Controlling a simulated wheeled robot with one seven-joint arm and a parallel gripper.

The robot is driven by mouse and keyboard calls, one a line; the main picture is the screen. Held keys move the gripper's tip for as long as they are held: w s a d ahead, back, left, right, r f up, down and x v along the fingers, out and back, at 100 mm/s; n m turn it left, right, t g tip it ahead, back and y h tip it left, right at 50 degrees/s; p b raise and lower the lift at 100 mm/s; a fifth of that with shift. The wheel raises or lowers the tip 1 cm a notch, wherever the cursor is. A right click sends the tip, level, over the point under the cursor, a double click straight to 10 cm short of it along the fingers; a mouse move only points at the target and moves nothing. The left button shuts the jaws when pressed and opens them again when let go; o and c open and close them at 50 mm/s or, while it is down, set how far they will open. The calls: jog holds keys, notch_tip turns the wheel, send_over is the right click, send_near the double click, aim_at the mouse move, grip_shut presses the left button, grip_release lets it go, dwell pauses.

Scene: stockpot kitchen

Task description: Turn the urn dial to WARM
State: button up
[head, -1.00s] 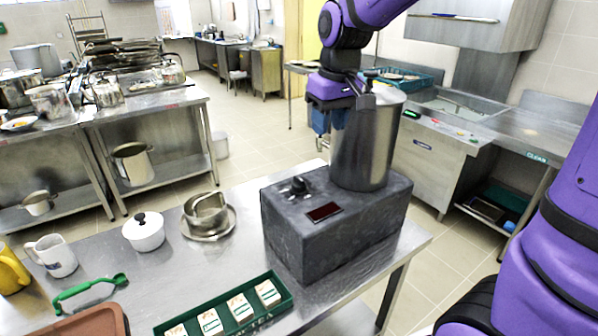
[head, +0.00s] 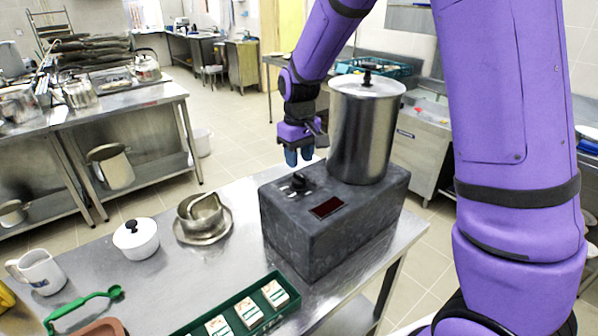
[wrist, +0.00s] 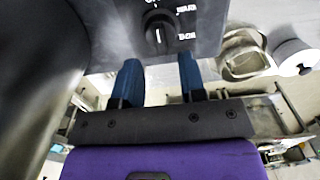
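The urn is a steel pot (head: 362,128) with a black-knobbed lid on a dark stone-like base (head: 335,222). Its black dial (head: 300,182) sits on top of the base at the left, with white marks beside it. In the wrist view the dial (wrist: 158,32) shows a white pointer line and partly cut-off labels, too blurred to read surely. My gripper (head: 299,160) hangs just behind and above the dial, left of the pot. Its two blue fingers (wrist: 158,80) are apart with nothing between them, and they do not touch the dial.
A small dark red display (head: 326,207) lies on the base in front of the dial. A steel bowl on a saucer (head: 203,238), a white lidded pot (head: 136,240) and a green tray (head: 195,322) stand nearby on the steel table (head: 165,290).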

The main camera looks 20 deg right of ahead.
aim_at(299, 174)
jog(key=shift+f, duration=2.3)
grip_shut()
